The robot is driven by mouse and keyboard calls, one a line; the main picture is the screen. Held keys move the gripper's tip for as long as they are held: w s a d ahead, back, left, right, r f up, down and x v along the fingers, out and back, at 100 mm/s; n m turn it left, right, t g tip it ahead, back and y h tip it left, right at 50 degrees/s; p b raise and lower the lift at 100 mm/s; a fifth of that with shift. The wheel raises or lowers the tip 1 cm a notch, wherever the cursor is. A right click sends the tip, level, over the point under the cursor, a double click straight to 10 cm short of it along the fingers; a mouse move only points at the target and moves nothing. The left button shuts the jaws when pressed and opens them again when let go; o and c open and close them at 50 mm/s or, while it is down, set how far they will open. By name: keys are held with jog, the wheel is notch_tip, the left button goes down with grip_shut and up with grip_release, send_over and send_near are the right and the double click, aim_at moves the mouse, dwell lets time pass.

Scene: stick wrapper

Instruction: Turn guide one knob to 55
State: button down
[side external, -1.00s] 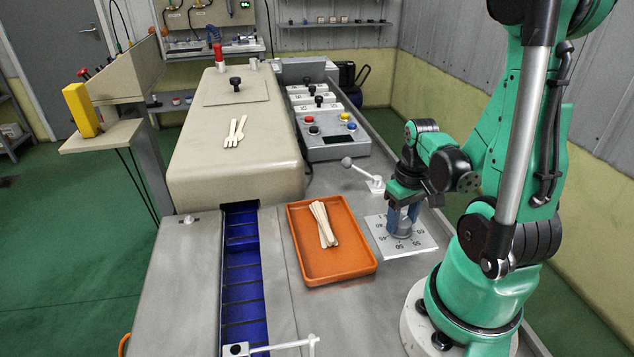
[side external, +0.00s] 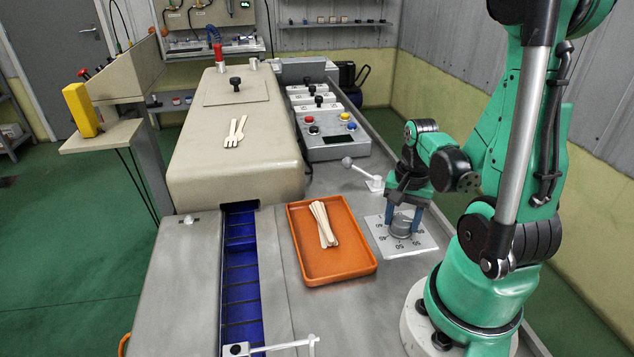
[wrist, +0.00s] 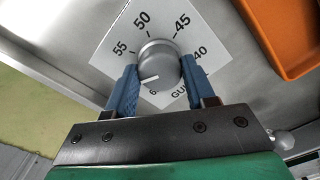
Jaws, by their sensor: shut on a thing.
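The guide one knob (wrist: 160,62) is a round grey metal dial on a white plate (wrist: 105,50) printed 55, 50, 45 and 40. A number starting with 6 is partly hidden. The knob's white pointer line is at its lower left in the wrist view, between 55 and that number. My gripper (wrist: 158,75) is shut on the knob, one blue finger on each side. In the side view, my gripper (side external: 402,220) points down over the knob (side external: 402,228) on its plate (side external: 420,245).
An orange tray (side external: 350,262) with wooden sticks (side external: 323,224) lies left of the plate. A ball-ended lever (side external: 360,170) stands just behind the plate. A control box with coloured buttons (side external: 330,140) is further back.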

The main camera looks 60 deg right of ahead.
aim_at(402, 220)
jog(key=m, duration=0.4)
jog(key=shift+m, duration=2.2)
jog(key=shift+c, duration=1.5)
grip_release()
jog(key=shift+r, duration=0.2)
jog(key=shift+r, duration=2.65)
